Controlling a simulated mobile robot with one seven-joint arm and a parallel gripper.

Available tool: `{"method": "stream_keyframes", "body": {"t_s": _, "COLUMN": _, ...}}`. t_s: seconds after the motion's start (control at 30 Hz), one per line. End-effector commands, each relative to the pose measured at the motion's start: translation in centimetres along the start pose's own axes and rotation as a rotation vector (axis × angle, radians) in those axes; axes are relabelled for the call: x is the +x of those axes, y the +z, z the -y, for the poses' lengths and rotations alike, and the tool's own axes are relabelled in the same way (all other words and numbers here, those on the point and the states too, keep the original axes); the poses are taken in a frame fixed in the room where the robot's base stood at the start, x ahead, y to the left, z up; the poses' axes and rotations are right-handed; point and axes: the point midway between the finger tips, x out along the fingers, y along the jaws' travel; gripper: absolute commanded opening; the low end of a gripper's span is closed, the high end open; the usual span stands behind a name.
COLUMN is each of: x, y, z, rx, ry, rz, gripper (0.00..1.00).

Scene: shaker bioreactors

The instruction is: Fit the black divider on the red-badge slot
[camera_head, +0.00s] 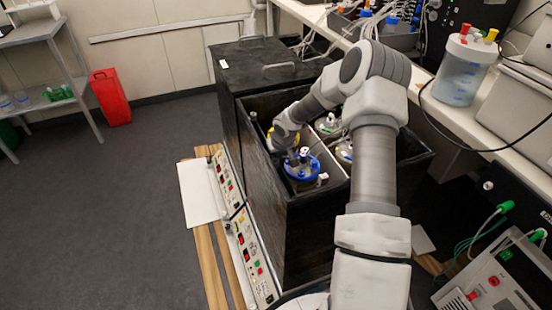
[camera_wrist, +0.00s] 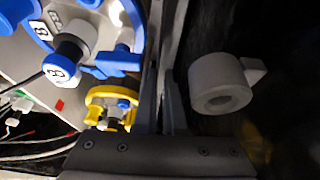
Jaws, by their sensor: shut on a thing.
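My gripper (camera_wrist: 163,100) is shut on a thin dark plate, seen edge-on in the wrist view, which I take as the black divider (camera_wrist: 170,35). In the head view my gripper (camera_head: 284,143) reaches down into the open black box (camera_head: 288,212), beside a blue-lidded vessel (camera_head: 302,170); the divider cannot be made out there. The blue lid (camera_wrist: 95,35) is left of the plate in the wrist view. A small red patch (camera_wrist: 60,105) shows on a pale surface at left; I cannot tell if it is the slot's badge. The plate's lower edge is hidden.
A yellow-lidded vessel (camera_wrist: 112,105) stands close left of my fingers, and a pale cylinder (camera_wrist: 220,84) is close right. Other vessels (camera_head: 328,124) fill the box. A closed black box (camera_head: 265,65) adjoins behind. Control panels (camera_head: 250,255) line the left side.

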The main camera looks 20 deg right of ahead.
Motion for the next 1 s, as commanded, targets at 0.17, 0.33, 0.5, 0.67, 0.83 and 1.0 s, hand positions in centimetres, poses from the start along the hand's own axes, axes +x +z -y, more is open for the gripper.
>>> {"method": "stream_keyframes", "body": {"t_s": 0.17, "x": 0.2, "y": 0.2, "z": 0.1, "rx": 0.000, "ry": -0.002, "rz": 0.004, "gripper": 0.00}}
{"method": "stream_keyframes", "body": {"t_s": 0.33, "x": 0.2, "y": 0.3, "z": 0.1, "rx": 0.000, "ry": -0.002, "rz": 0.004, "gripper": 0.00}}
{"method": "stream_keyframes", "body": {"t_s": 0.5, "x": 0.2, "y": 0.3, "z": 0.1, "rx": 0.000, "ry": -0.002, "rz": 0.005, "gripper": 0.30}}
{"method": "stream_keyframes", "body": {"t_s": 0.67, "x": 0.2, "y": 0.2, "z": 0.1, "rx": 0.000, "ry": -0.001, "rz": 0.003, "gripper": 0.42}}
{"method": "stream_keyframes", "body": {"t_s": 0.83, "x": 0.1, "y": 0.2, "z": 0.0, "rx": 0.000, "ry": -0.001, "rz": 0.003, "gripper": 0.42}}
{"method": "stream_keyframes", "body": {"t_s": 1.0, "x": -1.0, "y": 0.0, "z": 0.0, "rx": 0.000, "ry": 0.001, "rz": 0.001, "gripper": 0.42}}
